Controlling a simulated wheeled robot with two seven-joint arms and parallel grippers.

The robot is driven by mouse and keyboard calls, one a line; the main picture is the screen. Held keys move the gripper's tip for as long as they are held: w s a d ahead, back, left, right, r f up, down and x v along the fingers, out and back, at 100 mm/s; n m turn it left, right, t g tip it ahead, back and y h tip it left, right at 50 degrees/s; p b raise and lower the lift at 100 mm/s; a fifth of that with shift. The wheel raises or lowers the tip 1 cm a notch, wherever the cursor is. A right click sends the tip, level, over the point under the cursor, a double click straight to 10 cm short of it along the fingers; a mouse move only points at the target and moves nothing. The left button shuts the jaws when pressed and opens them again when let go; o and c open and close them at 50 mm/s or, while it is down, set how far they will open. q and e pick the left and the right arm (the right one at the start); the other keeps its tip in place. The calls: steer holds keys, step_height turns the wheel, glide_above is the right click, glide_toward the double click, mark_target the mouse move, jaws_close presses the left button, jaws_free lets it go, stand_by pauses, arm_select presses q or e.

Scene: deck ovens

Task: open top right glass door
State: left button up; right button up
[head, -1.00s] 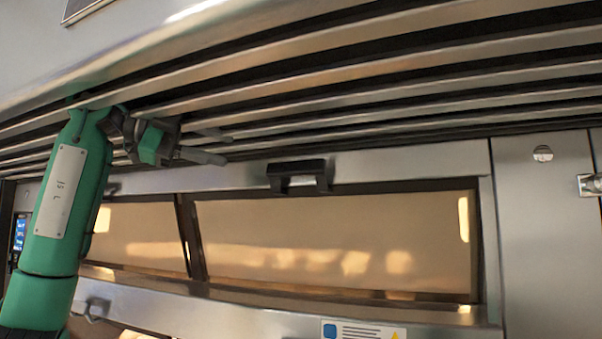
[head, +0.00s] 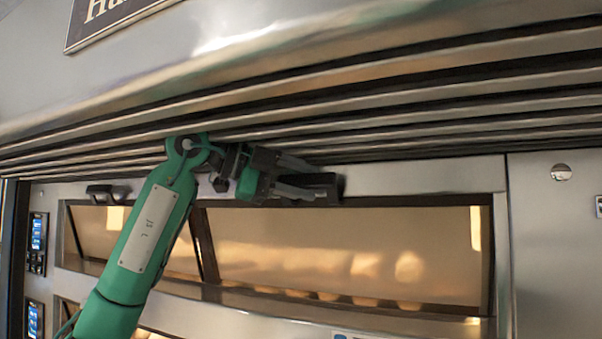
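The top right glass door (head: 330,240) is a wide pane in a dark frame, with bread glowing behind it; it looks closed. Its black handle (head: 328,184) is on the steel strip above the glass. My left gripper (head: 311,178) has come in from the left and is at the handle's left part. Its two dark fingers are apart, one above the other. The lower finger overlaps the handle in the picture; I cannot tell whether it touches. The gripper hides the handle's left end. My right gripper is out of view.
A slatted steel hood (head: 400,75) overhangs close above my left gripper. A left glass door with its own black handle (head: 105,192) is partly behind my arm. Control panels with blue screens (head: 38,235) are at far left. A plain steel panel (head: 560,240) is at right.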

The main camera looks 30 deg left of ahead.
arm_select(q)
steer(key=shift+w+f, duration=0.1)
steer(key=c, duration=0.7)
jaws_close()
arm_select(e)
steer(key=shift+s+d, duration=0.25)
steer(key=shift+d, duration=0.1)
arm_select(q)
steer(key=shift+f, duration=0.1)
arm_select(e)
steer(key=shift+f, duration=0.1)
